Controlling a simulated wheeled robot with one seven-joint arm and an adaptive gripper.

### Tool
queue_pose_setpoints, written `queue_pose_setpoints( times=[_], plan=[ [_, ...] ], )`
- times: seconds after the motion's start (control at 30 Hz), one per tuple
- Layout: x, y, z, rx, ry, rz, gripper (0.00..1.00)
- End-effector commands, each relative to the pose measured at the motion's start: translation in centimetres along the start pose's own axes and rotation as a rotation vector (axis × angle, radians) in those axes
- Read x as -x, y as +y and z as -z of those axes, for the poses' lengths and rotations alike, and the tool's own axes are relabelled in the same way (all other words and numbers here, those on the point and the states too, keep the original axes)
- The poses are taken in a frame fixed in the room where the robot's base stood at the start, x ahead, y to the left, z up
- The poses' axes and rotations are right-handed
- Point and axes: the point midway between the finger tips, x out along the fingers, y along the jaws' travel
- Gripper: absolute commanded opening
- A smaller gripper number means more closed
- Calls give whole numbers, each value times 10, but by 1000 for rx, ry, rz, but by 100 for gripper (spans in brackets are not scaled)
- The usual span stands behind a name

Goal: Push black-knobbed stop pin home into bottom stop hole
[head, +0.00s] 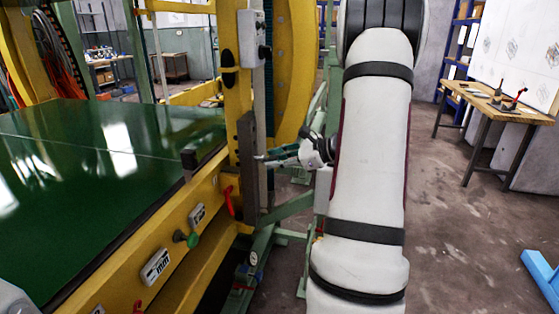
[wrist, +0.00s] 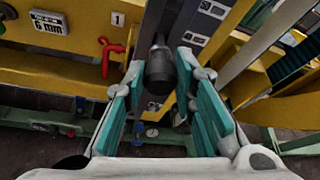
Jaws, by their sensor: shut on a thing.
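The black knob of the stop pin (wrist: 160,66) sits between the teal fingertips of my gripper (wrist: 162,78) in the wrist view. The gripper is shut on it. A thin shank runs from the knob towards the dark grey upright bar (wrist: 205,20). The stop hole is hidden behind the knob, so I cannot tell how deep the pin sits. In the head view my gripper (head: 272,156) reaches left to the dark upright bar (head: 249,165), and the held knob is hard to make out there.
A green-topped table (head: 110,140) with a yellow side lies left. A red handle (head: 228,200) and a green knob (head: 190,238) stick out of it. Green frame bars (head: 290,207) run below my gripper.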

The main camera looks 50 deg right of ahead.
Motion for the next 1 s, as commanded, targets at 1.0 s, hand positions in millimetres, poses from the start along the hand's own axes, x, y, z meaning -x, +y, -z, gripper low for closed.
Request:
queue_pose_setpoints(
  times=[1.0],
  plan=[
    [-20,0,-9,0,-1,0,34]
  ],
)
